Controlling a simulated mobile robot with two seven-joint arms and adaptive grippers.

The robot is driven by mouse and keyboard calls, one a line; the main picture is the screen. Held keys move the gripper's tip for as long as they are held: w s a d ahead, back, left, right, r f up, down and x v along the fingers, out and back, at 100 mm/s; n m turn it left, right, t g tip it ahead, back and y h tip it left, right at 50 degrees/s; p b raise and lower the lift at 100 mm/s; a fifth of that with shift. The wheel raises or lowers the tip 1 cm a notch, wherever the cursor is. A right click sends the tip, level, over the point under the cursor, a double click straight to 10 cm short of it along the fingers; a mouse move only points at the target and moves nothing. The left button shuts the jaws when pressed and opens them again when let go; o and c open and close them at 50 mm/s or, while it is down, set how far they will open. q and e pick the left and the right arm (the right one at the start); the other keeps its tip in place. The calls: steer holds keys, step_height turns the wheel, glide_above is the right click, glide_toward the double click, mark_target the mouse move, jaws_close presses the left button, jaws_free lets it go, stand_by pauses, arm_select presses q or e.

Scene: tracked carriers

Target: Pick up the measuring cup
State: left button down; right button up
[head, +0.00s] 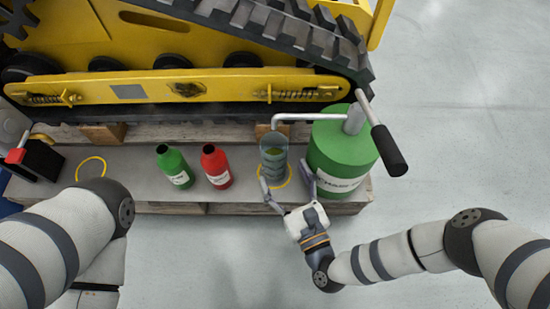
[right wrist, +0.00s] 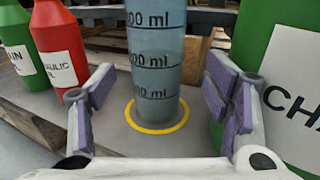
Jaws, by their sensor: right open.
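The measuring cup (head: 273,160) is a clear blue-grey cylinder with ml marks, standing upright inside a yellow ring on a low wooden platform. It also shows in the right wrist view (right wrist: 157,55), its top cut off there. My right gripper (head: 288,184) is open and empty at the platform's front edge, close to the cup on its near side. In the right wrist view its purple-padded fingers (right wrist: 164,98) stand left and right of the cup's lower part, with a gap on each side. My left gripper is out of view; only its arm shows.
A large green pump container (head: 340,148) stands close right of the cup, its pipe reaching over the cup. Red (head: 216,166) and green (head: 174,167) bottles stand to the left. A yellow tracked carrier (head: 180,85) is behind. An empty yellow ring (head: 91,160) lies farther left. The floor in front is clear.

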mark_target(278, 168)
steer(key=b+x, duration=0.1)
steer(key=x, duration=0.5)
steer(key=shift+s+a+f, duration=0.1)
steer(key=shift+a+f, duration=0.05)
steer(key=c, duration=1.5)
steer(key=shift+o, duration=0.2)
